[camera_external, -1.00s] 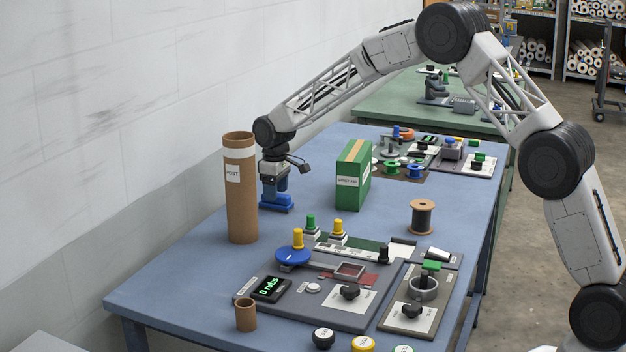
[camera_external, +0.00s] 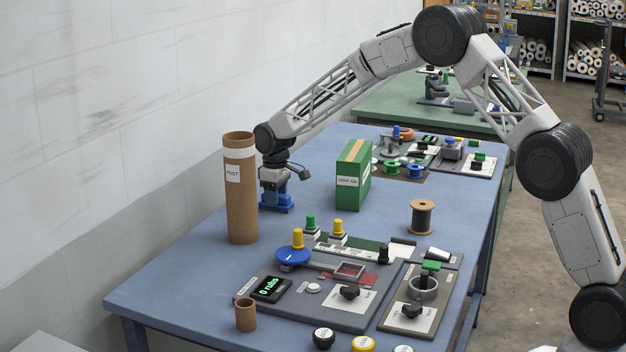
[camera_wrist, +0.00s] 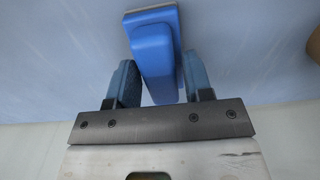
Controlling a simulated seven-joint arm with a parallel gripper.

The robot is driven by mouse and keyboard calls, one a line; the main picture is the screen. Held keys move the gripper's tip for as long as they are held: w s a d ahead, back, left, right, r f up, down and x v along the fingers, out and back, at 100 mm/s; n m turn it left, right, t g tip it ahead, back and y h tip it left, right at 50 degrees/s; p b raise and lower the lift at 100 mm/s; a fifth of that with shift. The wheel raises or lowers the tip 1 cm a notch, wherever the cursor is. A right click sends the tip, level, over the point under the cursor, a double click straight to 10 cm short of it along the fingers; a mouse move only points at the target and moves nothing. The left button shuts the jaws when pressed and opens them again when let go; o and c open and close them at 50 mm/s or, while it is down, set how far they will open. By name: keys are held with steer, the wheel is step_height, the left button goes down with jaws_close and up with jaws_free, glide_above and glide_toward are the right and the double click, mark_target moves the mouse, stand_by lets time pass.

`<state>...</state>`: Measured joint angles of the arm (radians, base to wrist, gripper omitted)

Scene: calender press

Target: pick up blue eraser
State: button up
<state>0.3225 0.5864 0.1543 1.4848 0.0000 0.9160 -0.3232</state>
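The blue eraser (camera_external: 276,207) lies on the blue table, just right of the tall cardboard tube. In the wrist view the blue eraser (camera_wrist: 153,48) has a wide base and a narrower raised grip. My gripper (camera_external: 275,195) points down over it. In the wrist view my gripper's (camera_wrist: 160,75) two bluish fingers stand apart, one on each side of the eraser's grip, with narrow gaps visible. The finger tips are close to the eraser. In the external view the fingers and the eraser blend together, so contact is hard to judge there.
The tall cardboard tube (camera_external: 241,195) stands close left of my gripper. A green box (camera_external: 352,180) stands to the right, and a spool (camera_external: 422,217) farther right. A control panel (camera_external: 380,310) with knobs and a small brown cup (camera_external: 245,315) are nearer the front.

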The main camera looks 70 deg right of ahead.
steer(key=shift+c, duration=0.8)
steer(key=shift+r, duration=0.15)
steer(key=shift+r, duration=1.35)
steer(key=shift+s+r, duration=0.15)
steer(key=shift+r, duration=0.2)
steer(key=s+a, duration=0.1)
steer(key=s, duration=0.4)
steer(key=s+a+r, duration=0.1)
steer(key=s+a, duration=0.1)
steer(key=s, duration=0.3)
steer(key=s+a, duration=0.2)
steer(key=s, duration=0.3)
steer(key=shift+r, duration=0.15)
